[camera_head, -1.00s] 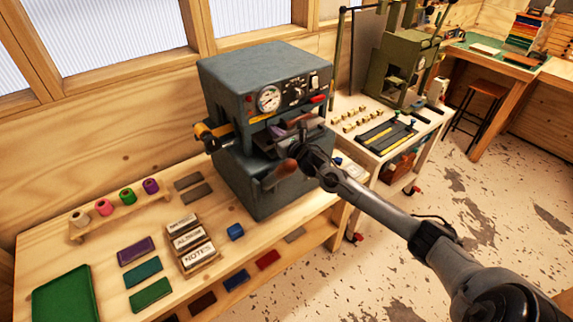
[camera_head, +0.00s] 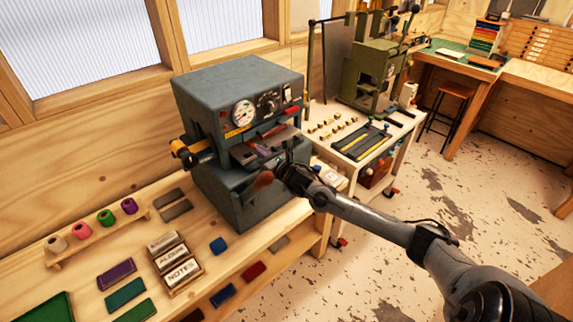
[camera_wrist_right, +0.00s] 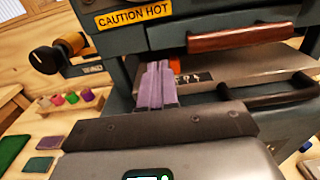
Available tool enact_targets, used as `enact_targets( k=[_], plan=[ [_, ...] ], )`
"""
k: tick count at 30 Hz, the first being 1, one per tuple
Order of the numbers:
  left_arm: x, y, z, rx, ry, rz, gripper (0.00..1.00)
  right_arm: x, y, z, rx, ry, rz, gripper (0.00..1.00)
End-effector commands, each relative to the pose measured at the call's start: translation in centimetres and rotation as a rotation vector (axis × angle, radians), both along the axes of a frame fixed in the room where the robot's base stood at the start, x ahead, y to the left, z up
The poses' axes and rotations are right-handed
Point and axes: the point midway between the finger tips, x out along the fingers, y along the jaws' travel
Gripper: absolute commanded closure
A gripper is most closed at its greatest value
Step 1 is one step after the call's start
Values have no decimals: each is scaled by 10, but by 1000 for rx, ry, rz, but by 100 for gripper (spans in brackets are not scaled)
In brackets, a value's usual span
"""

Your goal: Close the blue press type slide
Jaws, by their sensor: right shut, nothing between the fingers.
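The blue-grey press (camera_head: 240,85) stands on the wooden bench, with a round gauge and dials on its front. Its type slide (camera_head: 246,154) shows as a grey metal plate reaching out of the front opening; in the right wrist view its flat plate (camera_wrist_right: 235,68) lies ahead of the fingers, on their right. My right gripper (camera_head: 287,156) is in front of the opening, close to the slide. In the right wrist view its fingers (camera_wrist_right: 158,86) are together and empty. Whether they touch the slide cannot be told. My left gripper is out of view.
A brown wooden handle (camera_wrist_right: 240,37) and a dark bar handle (camera_wrist_right: 270,94) are near the fingers. A "CAUTION HOT" label (camera_wrist_right: 134,16) is above. Stamp blocks (camera_head: 177,262), thread spools and coloured pieces lie on the bench. A side table (camera_head: 385,150) stands to the right.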

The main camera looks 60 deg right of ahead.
Motion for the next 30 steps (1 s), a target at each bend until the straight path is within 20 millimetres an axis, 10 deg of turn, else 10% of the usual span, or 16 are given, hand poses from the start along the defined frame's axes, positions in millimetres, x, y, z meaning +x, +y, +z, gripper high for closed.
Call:
enact_targets(
  k=[15, 30],
  plan=[
    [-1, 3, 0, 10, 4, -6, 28, -74, 18, 0, -1, -1, 2, 100],
    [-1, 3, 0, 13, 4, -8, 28, -101, 24, -19, 27, 20, -8, 100]
  ],
)
